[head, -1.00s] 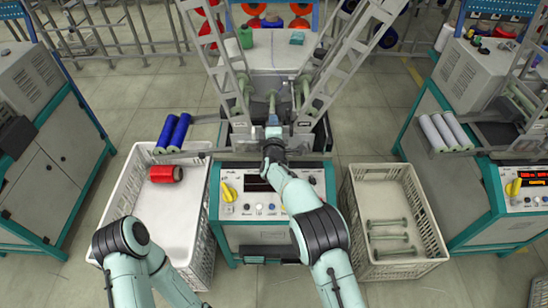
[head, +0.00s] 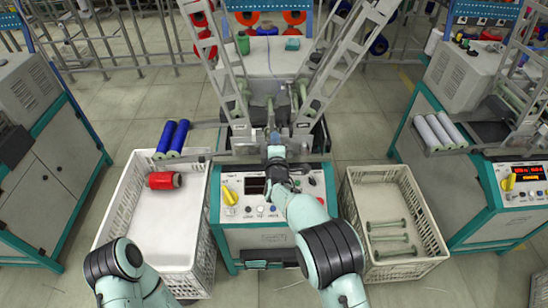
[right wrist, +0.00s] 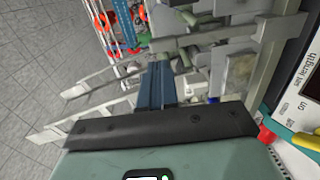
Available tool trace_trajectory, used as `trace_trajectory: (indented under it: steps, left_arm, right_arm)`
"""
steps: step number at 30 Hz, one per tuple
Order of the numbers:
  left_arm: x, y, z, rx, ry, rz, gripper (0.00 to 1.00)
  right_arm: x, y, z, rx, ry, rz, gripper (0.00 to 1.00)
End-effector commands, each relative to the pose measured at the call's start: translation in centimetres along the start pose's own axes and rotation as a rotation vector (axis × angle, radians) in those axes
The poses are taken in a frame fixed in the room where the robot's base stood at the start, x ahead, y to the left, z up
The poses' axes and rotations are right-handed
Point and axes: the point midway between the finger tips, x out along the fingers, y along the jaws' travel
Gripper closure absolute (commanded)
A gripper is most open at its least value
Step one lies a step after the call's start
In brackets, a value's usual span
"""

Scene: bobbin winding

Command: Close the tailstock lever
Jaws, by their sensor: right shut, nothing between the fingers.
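The winding machine (head: 230,238) stands in the middle, its winding head in front of my right gripper (head: 273,136). The gripper's blue fingers are shut and empty, and also show in the right wrist view (right wrist: 157,84), pointing at the machine's grey metal parts. A green bobbin (head: 271,104) stands in the winding head just beyond the fingers. I cannot pick out the tailstock lever for certain; it may be among the grey parts near or behind the fingers. My left arm shows at the lower left, but its gripper is out of view.
A crate (head: 352,215) with green bobbins stands right. Slanted ladder-like frames (head: 216,65) flank the winding head. The control panel has a yellow knob (head: 229,195).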

Motion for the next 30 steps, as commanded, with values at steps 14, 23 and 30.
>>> trace_trajectory:
  steps: [14,23,30]
  left_arm:
    - [1.0,-0.4,0.1,-0.001,-0.004,-0.001,0.49]
    - [0.9,-0.4,0.1,-0.001,-0.003,-0.001,0.49]
    - [0.9,-0.4,0.1,-0.001,-0.004,-0.001,0.49]
  right_arm:
    - [-5.8,-0.2,-0.1,0.001,0.002,0.000,1.00]
    - [-5.9,-0.2,-0.1,0.001,0.002,0.001,1.00]
    - [-5.9,-0.2,-0.1,0.002,0.002,-0.001,1.00]
